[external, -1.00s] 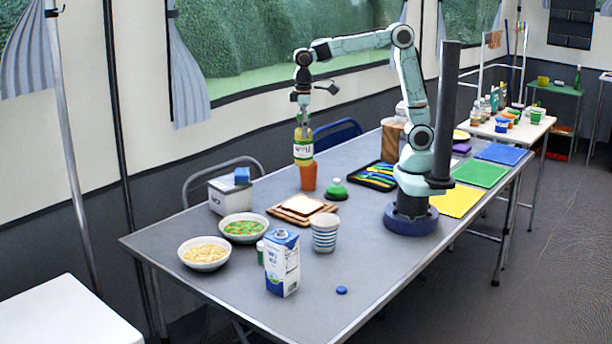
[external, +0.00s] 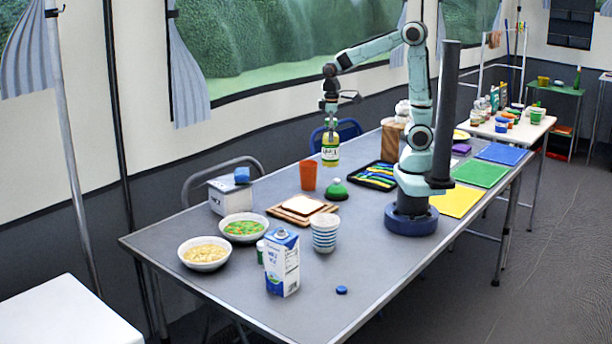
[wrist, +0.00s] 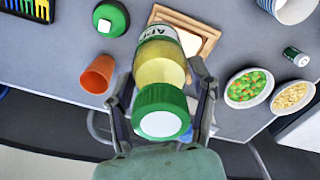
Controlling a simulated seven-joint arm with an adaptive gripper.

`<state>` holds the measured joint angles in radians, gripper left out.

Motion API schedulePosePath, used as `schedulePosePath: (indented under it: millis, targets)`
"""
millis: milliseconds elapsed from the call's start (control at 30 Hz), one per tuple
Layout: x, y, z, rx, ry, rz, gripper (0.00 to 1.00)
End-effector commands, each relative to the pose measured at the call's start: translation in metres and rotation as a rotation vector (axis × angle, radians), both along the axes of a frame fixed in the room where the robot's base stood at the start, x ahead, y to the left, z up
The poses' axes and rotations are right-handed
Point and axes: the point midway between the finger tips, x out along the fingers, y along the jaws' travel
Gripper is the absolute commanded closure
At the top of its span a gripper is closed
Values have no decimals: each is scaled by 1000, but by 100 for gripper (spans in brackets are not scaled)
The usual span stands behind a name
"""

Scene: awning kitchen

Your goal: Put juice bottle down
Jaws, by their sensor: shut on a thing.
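The juice bottle (external: 330,153) is yellow with a pale label. In the wrist view the bottle (wrist: 160,72) shows its green cap toward the camera. My gripper (external: 330,128) is shut on the bottle near its top and holds it upright in the air, above the far side of the table. In the wrist view the fingers of my gripper (wrist: 162,100) lie on both sides of the bottle. Whether the bottle's base touches anything is hidden in the wrist view, but in the external view it appears above the tabletop.
An orange cup (external: 308,175) stands left of the bottle, and a green-lidded item (external: 334,190) stands in front. A cutlery tray (external: 372,176) is to the right. A bread board (external: 300,210), bowls, a striped cup and a milk carton (external: 282,265) are nearer. The table's front right is mostly bare.

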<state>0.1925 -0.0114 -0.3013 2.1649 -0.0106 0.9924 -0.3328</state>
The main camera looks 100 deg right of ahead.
Motion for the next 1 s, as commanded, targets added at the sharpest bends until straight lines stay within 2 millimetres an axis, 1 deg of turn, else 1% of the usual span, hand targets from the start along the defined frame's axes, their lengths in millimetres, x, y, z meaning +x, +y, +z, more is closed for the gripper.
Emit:
schedulePosePath:
  millis: [33, 67, 100, 200, 300, 400, 467, 567, 767, 900, 1000]
  targets:
    - [-24, -14, -5, 3, -1, -66, 84]
    - [-37, -21, -8, 3, -2, -106, 84]
    - [-55, -28, -12, 3, -3, -156, 84]
    - [-93, -38, -20, 3, -3, -282, 84]
    - [-120, -40, -25, 2, -2, -387, 84]
    - [-133, -46, -24, 0, -1, -460, 84]
    - [-133, -52, -24, 0, 3, -478, 84]
    - [-127, -64, -31, 0, 9, -483, 84]
    - [-106, -101, -50, -3, 11, -483, 84]
    - [-90, -129, -65, -2, 10, -481, 84]
    - [-82, -142, -86, 1, 9, -481, 84]
